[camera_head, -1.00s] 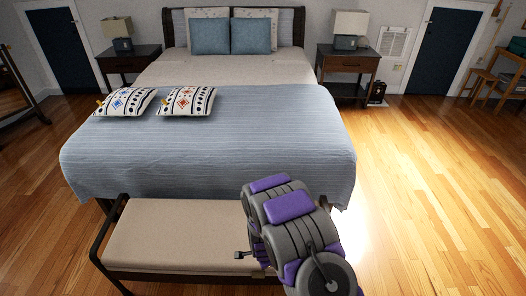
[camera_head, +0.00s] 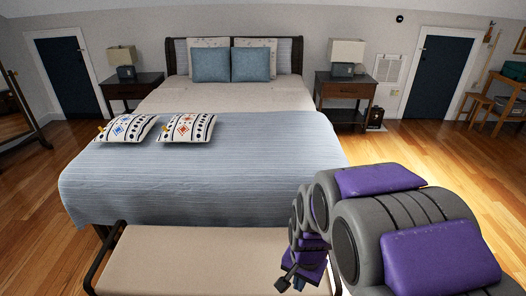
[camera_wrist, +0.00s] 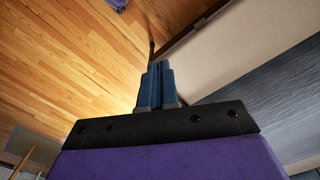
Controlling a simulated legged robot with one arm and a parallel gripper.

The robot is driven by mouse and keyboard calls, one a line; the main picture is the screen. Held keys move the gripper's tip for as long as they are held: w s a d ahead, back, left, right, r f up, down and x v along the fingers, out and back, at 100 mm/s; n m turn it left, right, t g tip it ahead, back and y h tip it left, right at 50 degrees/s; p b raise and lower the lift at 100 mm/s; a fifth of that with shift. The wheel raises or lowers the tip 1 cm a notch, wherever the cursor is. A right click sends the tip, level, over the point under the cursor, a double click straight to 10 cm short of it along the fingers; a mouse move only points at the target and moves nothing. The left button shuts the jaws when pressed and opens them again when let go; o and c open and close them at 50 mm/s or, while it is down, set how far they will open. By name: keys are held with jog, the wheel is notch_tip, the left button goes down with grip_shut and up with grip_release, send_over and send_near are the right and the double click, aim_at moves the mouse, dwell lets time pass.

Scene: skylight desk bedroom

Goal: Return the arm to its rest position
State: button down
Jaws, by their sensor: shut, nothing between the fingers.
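My arm, grey with purple pads, is folded at the lower right of the head view. My gripper (camera_head: 284,284) is a small dark shape at the low end of the arm, over the right part of the bench seat in the picture. In the wrist view my gripper (camera_wrist: 158,68) shows its two dark blue fingers together, with nothing between them. It is apart from the bench and the bed as far as I can tell.
A beige bench (camera_head: 190,262) stands at the foot of the bed (camera_head: 210,180), which has a blue striped cover and two patterned pillows (camera_head: 126,128). Nightstands flank the bed. Open wood floor (camera_head: 415,150) lies to the right.

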jog(key=s+d+r+n, duration=0.1)
jog(key=s+r+n, duration=0.1)
jog(key=s, duration=0.5)
jog(key=s+d+r+n+g, duration=0.1)
jog(key=s+d+r+n, duration=0.1)
jog(key=s+r, duration=0.3)
jog(key=s+d+r+n, duration=0.1)
jog(key=s+r, duration=0.3)
jog(key=s, duration=0.5)
jog(key=shift+d+n+g, duration=0.35)
jog(key=shift+n+g, duration=0.05)
jog(key=shift+n, duration=0.1)
jog(key=shift+s, duration=0.1)
